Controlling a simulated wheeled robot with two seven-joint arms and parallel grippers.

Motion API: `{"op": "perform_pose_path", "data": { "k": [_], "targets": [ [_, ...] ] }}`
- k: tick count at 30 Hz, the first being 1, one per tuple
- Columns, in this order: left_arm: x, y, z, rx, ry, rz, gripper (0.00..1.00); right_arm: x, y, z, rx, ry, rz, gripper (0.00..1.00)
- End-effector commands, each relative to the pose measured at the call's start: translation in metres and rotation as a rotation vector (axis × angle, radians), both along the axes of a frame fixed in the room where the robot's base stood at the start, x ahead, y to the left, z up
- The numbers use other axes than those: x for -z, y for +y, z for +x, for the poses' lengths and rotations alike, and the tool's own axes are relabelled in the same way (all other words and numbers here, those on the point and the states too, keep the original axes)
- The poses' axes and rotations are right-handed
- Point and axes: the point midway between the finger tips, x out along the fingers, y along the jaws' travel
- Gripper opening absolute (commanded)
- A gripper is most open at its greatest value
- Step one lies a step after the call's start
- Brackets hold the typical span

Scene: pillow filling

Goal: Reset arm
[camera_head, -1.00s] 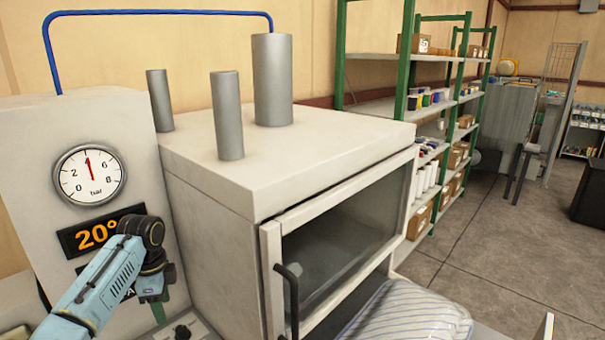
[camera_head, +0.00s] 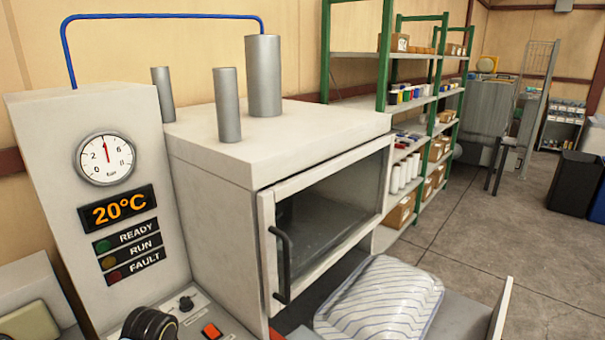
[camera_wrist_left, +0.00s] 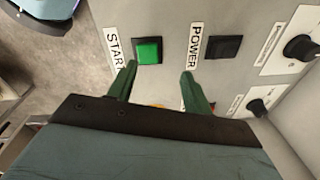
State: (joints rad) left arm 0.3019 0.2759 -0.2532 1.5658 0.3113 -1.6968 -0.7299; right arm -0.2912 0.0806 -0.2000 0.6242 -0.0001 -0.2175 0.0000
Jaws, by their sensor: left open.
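My left gripper (camera_wrist_left: 158,82) shows in the left wrist view with its two green fingers apart and nothing between them. It is over the control panel (camera_wrist_left: 178,18), with a green START button (camera_wrist_left: 148,51) just beyond the left fingertip and a black POWER switch (camera_wrist_left: 223,47) beyond the right one. In the head view only a dark joint of my left arm (camera_head: 150,325) shows at the bottom edge; the gripper itself is out of that frame. My right gripper is in neither view.
The machine (camera_head: 225,165) has a closed-looking windowed door with a black handle (camera_head: 281,265). A striped pillow (camera_head: 380,300) lies in a tray below it. The display (camera_head: 118,207) reads 20°C. Shelves (camera_head: 390,120) stand behind, with open floor (camera_head: 500,225) at right.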

Motion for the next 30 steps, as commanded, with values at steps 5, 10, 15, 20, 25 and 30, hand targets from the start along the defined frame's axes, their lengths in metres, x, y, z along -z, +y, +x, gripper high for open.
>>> {"op": "perform_pose_path", "data": {
  "k": [5,10,15,20,25,30],
  "targets": [
    [0.017,-0.03,-0.077,-0.19,-0.054,-0.056,0.5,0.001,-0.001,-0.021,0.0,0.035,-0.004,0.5],
    [0.009,-0.041,-0.138,-0.391,-0.105,-0.108,0.5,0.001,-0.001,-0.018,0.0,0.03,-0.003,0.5],
    [-0.005,-0.043,-0.175,-0.532,-0.138,-0.14,0.5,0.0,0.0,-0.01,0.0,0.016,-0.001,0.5],
    [-0.018,-0.043,-0.201,-0.632,-0.161,-0.161,0.5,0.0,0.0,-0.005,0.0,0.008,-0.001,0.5],
    [-0.032,-0.04,-0.223,-0.73,-0.182,-0.178,0.5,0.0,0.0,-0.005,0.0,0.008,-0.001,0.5],
    [-0.028,-0.037,-0.232,-0.791,-0.191,-0.183,0.5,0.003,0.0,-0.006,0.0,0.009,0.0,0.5]
  ]
}}
